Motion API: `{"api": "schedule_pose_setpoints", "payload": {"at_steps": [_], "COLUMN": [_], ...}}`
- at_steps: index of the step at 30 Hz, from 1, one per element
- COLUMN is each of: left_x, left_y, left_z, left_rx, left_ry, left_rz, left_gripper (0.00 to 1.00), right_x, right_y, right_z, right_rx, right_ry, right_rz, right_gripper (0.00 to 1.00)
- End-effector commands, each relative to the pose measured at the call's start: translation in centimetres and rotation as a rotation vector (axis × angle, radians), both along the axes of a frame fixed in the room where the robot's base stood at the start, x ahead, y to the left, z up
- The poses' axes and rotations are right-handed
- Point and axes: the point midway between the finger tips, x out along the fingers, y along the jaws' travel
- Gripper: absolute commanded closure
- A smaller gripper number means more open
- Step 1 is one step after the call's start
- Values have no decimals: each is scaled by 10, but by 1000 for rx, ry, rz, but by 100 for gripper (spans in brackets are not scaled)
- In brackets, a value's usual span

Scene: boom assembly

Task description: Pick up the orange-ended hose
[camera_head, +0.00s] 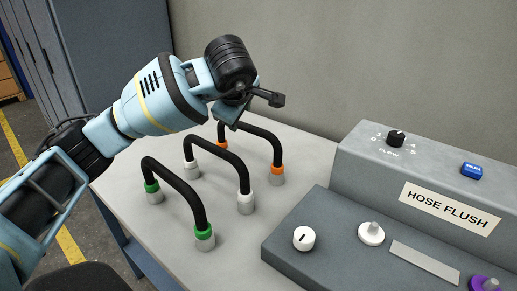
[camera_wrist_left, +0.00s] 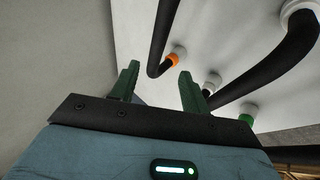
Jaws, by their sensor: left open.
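The orange-ended hose (camera_head: 257,131) is a black arch standing on the table, behind the white-ended one. In the left wrist view the black hose (camera_wrist_left: 157,45) with one orange end (camera_wrist_left: 173,61) lies in the gap between the open fingers (camera_wrist_left: 157,80). It appears beyond the fingertips, not gripped. My right gripper is not in view.
A white-ended hose (camera_head: 225,158) and a green-ended hose (camera_head: 181,184) stand nearer on the table (camera_head: 132,190). A grey console marked HOSE FLUSH (camera_head: 447,208), with knobs, stands at the right. A wall (camera_head: 300,60) rises behind the table.

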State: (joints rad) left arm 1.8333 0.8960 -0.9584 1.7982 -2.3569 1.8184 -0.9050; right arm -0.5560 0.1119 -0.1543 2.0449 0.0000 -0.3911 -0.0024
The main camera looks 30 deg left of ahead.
Motion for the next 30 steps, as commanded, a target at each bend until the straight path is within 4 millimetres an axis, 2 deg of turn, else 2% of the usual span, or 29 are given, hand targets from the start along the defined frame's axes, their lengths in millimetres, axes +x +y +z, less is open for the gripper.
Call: {"api": "schedule_pose_setpoints", "payload": {"at_steps": [1,9,16,22,30], "left_x": [1,2,13,17,41], "left_y": [0,0,7,9,18], "left_z": [-9,-10,-27,-30,-54], "left_rx": [0,-1,-2,-2,-2], "left_ry": [5,6,9,6,10], "left_rz": [0,0,0,-1,1], "left_gripper": [54,54,54,54,54], "right_x": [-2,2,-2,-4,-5], "right_y": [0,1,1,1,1], "right_z": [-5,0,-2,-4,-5], "right_rx": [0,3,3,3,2], "right_ry": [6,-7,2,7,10], "right_rz": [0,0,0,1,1], "right_gripper": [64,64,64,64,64]}}
